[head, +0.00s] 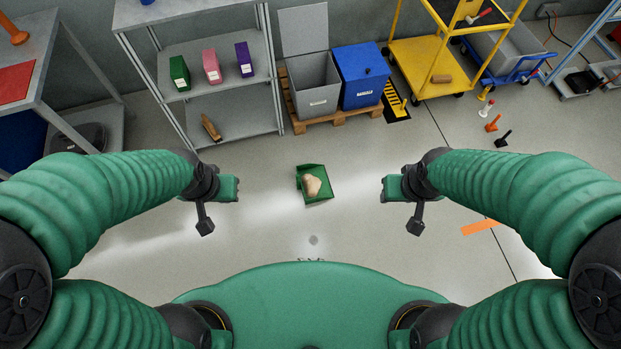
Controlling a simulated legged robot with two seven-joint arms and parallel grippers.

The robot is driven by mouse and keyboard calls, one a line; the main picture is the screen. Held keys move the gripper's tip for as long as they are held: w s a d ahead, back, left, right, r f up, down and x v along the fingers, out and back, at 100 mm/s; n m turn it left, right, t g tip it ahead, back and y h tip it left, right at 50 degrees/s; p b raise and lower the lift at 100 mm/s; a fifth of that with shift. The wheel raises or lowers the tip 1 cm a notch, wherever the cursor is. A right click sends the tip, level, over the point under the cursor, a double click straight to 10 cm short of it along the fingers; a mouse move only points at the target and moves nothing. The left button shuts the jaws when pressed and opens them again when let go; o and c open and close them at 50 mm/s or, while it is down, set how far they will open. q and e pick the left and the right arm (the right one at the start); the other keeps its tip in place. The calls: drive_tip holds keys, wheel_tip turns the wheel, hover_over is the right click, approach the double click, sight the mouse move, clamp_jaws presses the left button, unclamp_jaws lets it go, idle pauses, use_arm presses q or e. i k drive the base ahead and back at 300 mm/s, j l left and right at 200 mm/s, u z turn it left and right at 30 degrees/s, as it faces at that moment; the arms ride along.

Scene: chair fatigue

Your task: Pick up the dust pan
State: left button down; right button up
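A green dust pan (325,190) lies on the grey floor in the middle of the head view. A beige, lumpy object (311,186) rests in it. My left gripper (236,188) is to the left of the dust pan, apart from it and above the floor. My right gripper (386,188) is to the right of the dust pan, also apart from it. I see no object held at either gripper. The fingers are too small and edge-on to tell their opening.
A grey shelf (215,55) with coloured binders stands at the back left. A grey bin (316,85) and a blue bin (360,75) stand on a wooden pallet (335,121). A yellow cart (420,60) is at the back right. The floor around the dust pan is clear.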

sight(312, 180)
drive_tip(key=i+j+z, duration=0.2)
drive_tip(key=i+j, duration=0.2)
drive_tip(key=j, duration=0.2)
drive_tip(key=i+j+z, duration=0.1)
drive_tip(key=j, duration=0.25)
drive_tip(key=i+j+z, duration=0.1)
drive_tip(key=i+j, duration=0.2)
drive_tip(key=i+j+z, duration=0.15)
drive_tip(key=j, duration=0.25)
drive_tip(key=i+j+z, duration=0.1)
drive_tip(key=j, duration=0.3)
drive_tip(key=i+j+z, duration=0.1)
drive_tip(key=j, duration=0.25)
drive_tip(key=i+j+z, duration=0.1)
drive_tip(key=j, duration=0.3)
drive_tip(key=i, duration=0.1)
